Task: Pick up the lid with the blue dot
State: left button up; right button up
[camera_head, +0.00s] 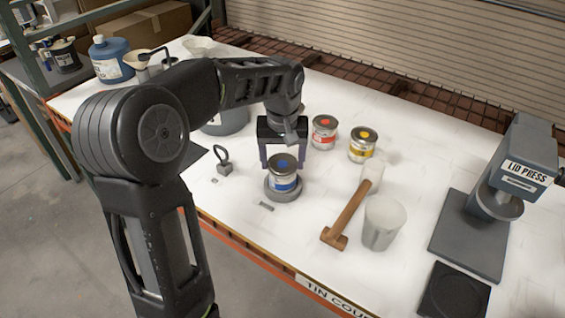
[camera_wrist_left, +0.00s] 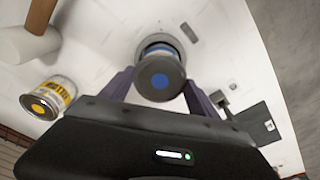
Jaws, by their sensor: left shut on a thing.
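The lid with the blue dot (camera_head: 283,163) is a grey disc at the top of the blue-labelled tin (camera_head: 284,183), which stands on a round grey base. My left gripper (camera_head: 284,160) reaches down over the tin with its two fingers on either side of the lid, shut on it. In the left wrist view the lid (camera_wrist_left: 160,77) sits between the fingertips, with the tin partly hidden behind it. I cannot tell whether there is a gap between lid and tin. My right gripper is not in view.
A red-dot tin (camera_head: 324,133) and a yellow-dot tin (camera_head: 363,145) stand behind to the right. A mallet (camera_head: 346,218) and a pale cup (camera_head: 382,222) are to the right, then the lid press (camera_head: 522,165). A small weight-like item (camera_head: 224,168) is to the left.

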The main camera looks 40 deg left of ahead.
aim_at(283, 164)
pick_arm(q)
notch_tip(283, 164, up, 10)
jog(key=shift+b, duration=0.45)
dwell(0.5)
